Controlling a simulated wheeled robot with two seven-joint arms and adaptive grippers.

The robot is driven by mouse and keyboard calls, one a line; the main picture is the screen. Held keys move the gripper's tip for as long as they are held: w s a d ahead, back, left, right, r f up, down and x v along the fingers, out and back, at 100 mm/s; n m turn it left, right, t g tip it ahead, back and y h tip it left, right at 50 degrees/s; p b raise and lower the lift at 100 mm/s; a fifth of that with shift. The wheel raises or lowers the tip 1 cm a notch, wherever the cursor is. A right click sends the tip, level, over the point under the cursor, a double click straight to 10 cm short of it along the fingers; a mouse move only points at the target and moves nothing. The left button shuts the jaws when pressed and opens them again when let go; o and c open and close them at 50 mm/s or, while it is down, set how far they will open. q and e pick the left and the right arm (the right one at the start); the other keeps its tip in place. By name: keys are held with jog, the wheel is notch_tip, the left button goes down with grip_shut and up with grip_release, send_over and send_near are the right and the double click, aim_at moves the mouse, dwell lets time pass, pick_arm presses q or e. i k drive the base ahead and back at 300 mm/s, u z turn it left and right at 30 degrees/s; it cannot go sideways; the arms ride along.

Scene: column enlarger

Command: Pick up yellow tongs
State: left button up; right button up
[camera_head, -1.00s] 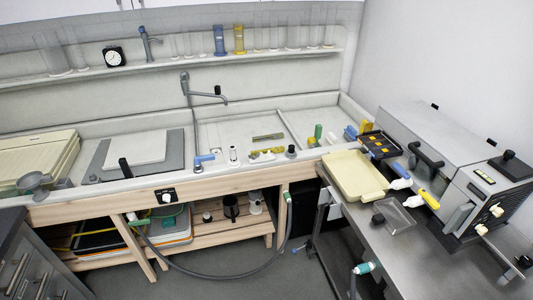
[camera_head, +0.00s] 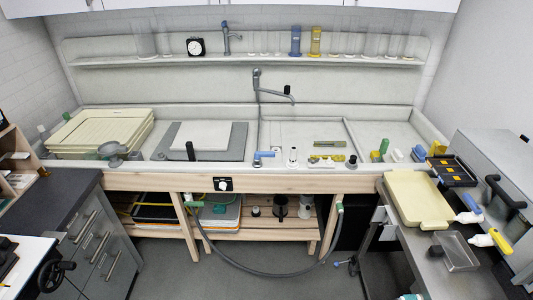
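No tongs can be made out for certain. A small yellow and white item (camera_head: 320,161) lies on the front rim of the sink, right of a white bottle; it is too small to tell whether it is the tongs. A flat olive-yellow piece (camera_head: 329,144) lies behind it in the sink. Neither of my grippers is in view.
A cream tray (camera_head: 418,199) stands on the right-hand counter, with a black tray (camera_head: 451,171), a clear tray (camera_head: 457,252) and a yellow-capped bottle (camera_head: 492,240) near it. A grey hose (camera_head: 262,268) hangs below the sink. The grey floor in front is clear.

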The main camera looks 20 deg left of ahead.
aim_at(334, 158)
jog(key=u, duration=0.4)
jog(key=i, duration=2.25)
jog(key=z, duration=0.05)
